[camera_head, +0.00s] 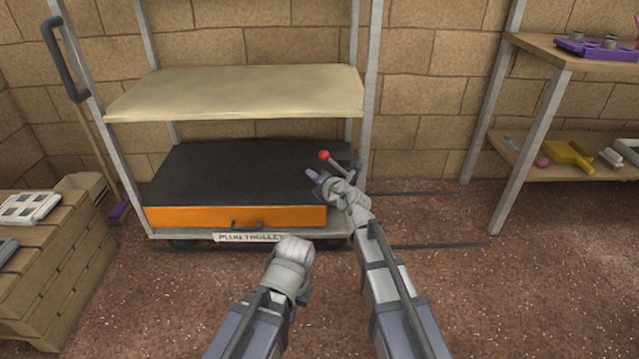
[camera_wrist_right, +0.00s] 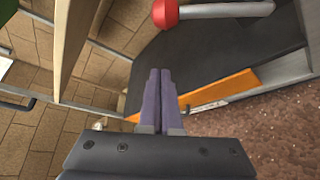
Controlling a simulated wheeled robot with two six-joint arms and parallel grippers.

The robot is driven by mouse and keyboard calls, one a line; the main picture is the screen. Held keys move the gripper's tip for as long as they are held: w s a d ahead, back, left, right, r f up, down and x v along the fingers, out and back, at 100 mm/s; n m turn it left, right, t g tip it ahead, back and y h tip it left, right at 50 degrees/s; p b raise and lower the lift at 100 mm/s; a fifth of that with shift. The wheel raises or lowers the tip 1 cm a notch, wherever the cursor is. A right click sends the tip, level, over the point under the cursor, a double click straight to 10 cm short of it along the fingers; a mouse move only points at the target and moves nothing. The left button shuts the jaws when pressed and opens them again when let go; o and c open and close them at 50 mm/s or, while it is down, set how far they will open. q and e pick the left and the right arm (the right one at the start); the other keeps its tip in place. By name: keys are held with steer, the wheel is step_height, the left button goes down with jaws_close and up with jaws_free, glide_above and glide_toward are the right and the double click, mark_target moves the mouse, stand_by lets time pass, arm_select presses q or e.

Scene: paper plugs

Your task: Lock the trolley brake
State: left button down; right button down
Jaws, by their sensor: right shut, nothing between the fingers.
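The trolley (camera_head: 234,237) stands against the brick wall, with a "PLUG TROLLEY" label on its front edge. A lever with a red ball knob (camera_head: 323,155) sticks up at the trolley's right side; I take it to be the brake. The red knob (camera_wrist_right: 165,13) and its pale rod show at the top of the right wrist view. My right gripper (camera_head: 311,174) is shut and empty, just below and left of the knob, apart from it. Its closed purple fingers (camera_wrist_right: 160,97) point over the trolley's lower deck. My left arm shows at bottom centre, but its fingers are hidden.
A black-topped orange drawer box (camera_head: 235,216) fills the trolley's lower deck, under a cream shelf (camera_head: 240,92). A wooden rack (camera_head: 595,50) stands at right and a wooden crate stack (camera_head: 45,275) at left.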

mark_target(335, 165)
steer(key=w, duration=0.1)
steer(key=w+d+p, duration=0.1)
steer(key=w+r, duration=0.1)
steer(key=w, duration=0.1)
steer(key=shift+d+r+p, duration=0.1)
steer(key=shift+d+p, duration=0.2)
steer(key=shift+d, duration=0.05)
steer(key=shift+d+r+m, duration=0.25)
steer(key=shift+m, duration=0.05)
